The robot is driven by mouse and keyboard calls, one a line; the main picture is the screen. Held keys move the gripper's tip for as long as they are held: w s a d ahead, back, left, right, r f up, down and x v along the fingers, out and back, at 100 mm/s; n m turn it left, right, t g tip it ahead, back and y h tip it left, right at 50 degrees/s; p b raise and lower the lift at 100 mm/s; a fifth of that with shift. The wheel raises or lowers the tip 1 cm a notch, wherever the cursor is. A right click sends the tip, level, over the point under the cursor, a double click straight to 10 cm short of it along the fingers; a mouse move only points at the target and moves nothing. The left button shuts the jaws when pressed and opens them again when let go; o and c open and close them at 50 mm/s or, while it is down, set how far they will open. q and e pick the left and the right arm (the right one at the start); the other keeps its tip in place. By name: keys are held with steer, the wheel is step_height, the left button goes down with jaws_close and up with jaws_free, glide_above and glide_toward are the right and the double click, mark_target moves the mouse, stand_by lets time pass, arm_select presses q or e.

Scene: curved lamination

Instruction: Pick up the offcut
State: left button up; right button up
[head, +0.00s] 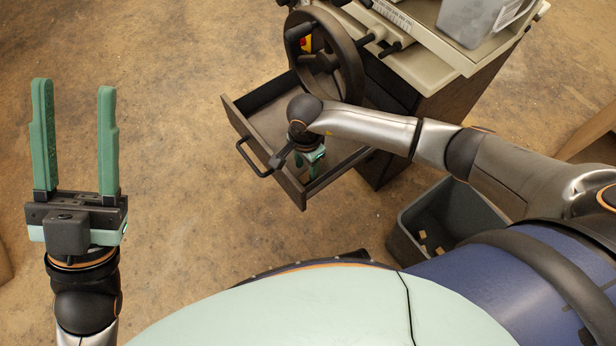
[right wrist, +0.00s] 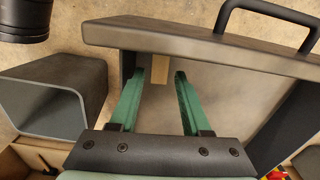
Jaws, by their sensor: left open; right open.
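The offcut (right wrist: 160,70), a small tan wooden block, shows in the right wrist view inside the open drawer (right wrist: 215,85), close to the inner side of the drawer front. My right gripper (right wrist: 160,76) is open, its green fingertips to either side of the offcut in the picture. I cannot tell whether they touch it. In the head view my right gripper (head: 312,160) points down into the drawer (head: 268,118), and I cannot make out the offcut there. My left gripper (head: 78,115) is open and empty over the floor at the left.
A black handwheel (head: 325,55) stands above the drawer on the machine cabinet (head: 440,85). A grey bin (head: 410,240) with several small tan pieces in it is on the floor below my right arm; it also shows in the right wrist view (right wrist: 70,88). The floor left of the drawer is clear.

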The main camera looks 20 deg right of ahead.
mark_target(305, 178)
steer(key=f, duration=0.2)
steer(key=f+b, duration=0.1)
steer(key=f, duration=0.1)
steer(key=shift+s+a+f, duration=0.1)
steer(key=shift+a+f, duration=0.1)
steer(key=shift+f, duration=0.05)
steer(key=shift+c, duration=0.2)
jaws_close()
